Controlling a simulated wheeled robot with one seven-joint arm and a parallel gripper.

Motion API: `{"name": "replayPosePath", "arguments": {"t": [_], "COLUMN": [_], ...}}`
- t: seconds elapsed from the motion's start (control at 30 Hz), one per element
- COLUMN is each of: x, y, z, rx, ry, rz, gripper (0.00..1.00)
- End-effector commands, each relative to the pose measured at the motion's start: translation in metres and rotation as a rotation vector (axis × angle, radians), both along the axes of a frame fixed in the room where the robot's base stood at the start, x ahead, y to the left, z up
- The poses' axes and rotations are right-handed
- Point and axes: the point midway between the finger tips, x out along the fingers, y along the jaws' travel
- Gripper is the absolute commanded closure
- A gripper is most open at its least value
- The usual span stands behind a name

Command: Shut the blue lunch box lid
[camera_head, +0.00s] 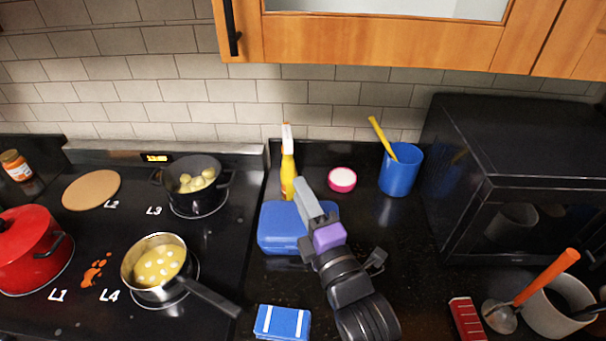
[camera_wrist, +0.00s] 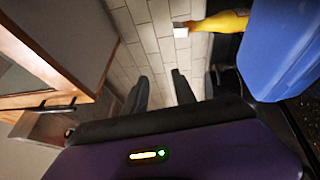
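The blue lunch box (camera_head: 281,230) lies on the dark counter right of the stove. Its lid looks down in the head view, with the top flat; my arm hides its right part, so I cannot tell whether it is fully latched. My gripper (camera_head: 304,190) is over the right side of the box, fingers pointing to the back wall. Contact cannot be judged. In the wrist view, a blue surface of the box (camera_wrist: 282,45) fills the upper right, beside the fingers. My gripper's fingers (camera_wrist: 160,90) are apart, with only wall tiles between them.
A yellow spray bottle (camera_head: 288,170) stands right behind the box. A pink-white round tub (camera_head: 342,180) and blue cup (camera_head: 400,170) are to the right, before the microwave (camera_head: 510,180). A white-striped blue case (camera_head: 282,322) lies in front. A saucepan (camera_head: 155,265) handle reaches toward the counter.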

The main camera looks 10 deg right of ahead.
Motion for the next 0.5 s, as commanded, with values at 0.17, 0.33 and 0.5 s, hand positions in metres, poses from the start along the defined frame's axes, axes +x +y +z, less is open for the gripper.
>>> {"name": "replayPosePath", "arguments": {"t": [0.17, 0.33, 0.5], "x": [0.000, 0.000, 0.000], "y": [0.000, 0.000, 0.000], "z": [0.028, 0.037, 0.039], "rx": [0.002, 0.000, -0.001], "ry": [-0.003, 0.001, 0.002], "rz": [-0.001, 0.001, 0.001], "gripper": [0.68, 0.68, 0.68]}}
